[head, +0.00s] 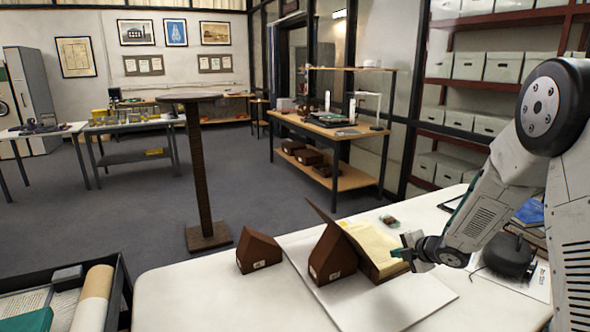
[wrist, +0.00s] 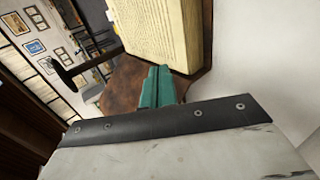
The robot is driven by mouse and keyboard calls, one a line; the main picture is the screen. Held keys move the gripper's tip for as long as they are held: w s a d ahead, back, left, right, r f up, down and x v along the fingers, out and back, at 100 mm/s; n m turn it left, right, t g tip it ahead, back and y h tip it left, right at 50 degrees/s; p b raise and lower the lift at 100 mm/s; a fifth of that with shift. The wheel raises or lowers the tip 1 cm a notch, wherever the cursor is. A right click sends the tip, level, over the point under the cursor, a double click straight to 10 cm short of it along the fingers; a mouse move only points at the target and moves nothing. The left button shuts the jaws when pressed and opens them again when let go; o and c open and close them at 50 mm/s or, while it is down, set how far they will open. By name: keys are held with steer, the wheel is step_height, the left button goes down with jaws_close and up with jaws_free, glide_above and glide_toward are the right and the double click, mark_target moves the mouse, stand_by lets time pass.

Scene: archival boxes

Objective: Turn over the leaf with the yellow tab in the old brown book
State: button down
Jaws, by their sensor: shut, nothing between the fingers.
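The old brown book (head: 376,247) lies open in the head view, with yellowed pages up and its brown cover standing raised at the left. A brown wedge support (head: 332,262) is under the cover side. In the wrist view the page block (wrist: 165,30) fills the upper middle, with brown material below it. My gripper (head: 399,253) is at the right edge of the pages. Its teal fingers (wrist: 157,86) are shut and empty, close to the page block; I cannot tell whether they touch it.
A second brown wedge (head: 259,252) stands left of the book. A white board (head: 420,308) lies under the book on the white table (head: 190,300). A small object (head: 389,221) lies behind the book. A dark rounded device (head: 507,256) stands at the right.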

steer(key=shift+s+a+r, duration=0.3)
steer(key=shift+a+r, duration=0.15)
steer(key=shift+a, duration=0.15)
steer(key=shift+s+a+r, duration=0.25)
steer(key=shift+s+a, duration=0.1)
steer(key=shift+a, duration=0.35)
steer(key=shift+s+a+r, duration=0.1)
steer(key=shift+s+a, duration=0.25)
steer(key=shift+a, duration=0.35)
steer(key=shift+s+a, duration=0.35)
steer(key=shift+a, duration=0.35)
